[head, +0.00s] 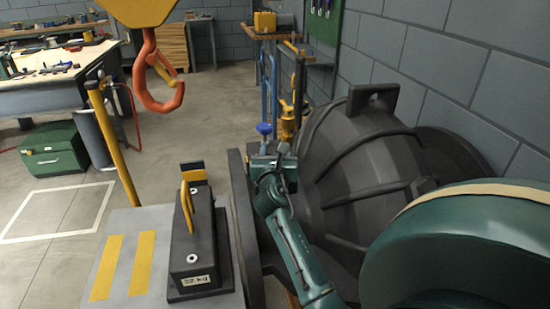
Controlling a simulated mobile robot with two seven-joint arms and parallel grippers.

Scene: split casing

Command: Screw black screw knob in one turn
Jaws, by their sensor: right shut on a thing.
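The large black casing (360,170) with ribs and a lifting eye fills the middle right, its flat flange (240,195) facing left. My right gripper (266,162) is at the upper part of the flange, its green arm reaching up from the lower right. It is shut on a small dark part there, likely the black screw knob. The gripper covers that part, so its shape and how far it is screwed in cannot be seen. My left gripper is not in view.
A black block (193,245) with a yellow handle stands on a grey stand (142,215) left of the flange. An orange crane hook (158,85) hangs above, behind it. A yellow post (112,145) rises beside the stand. Open floor lies further left.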

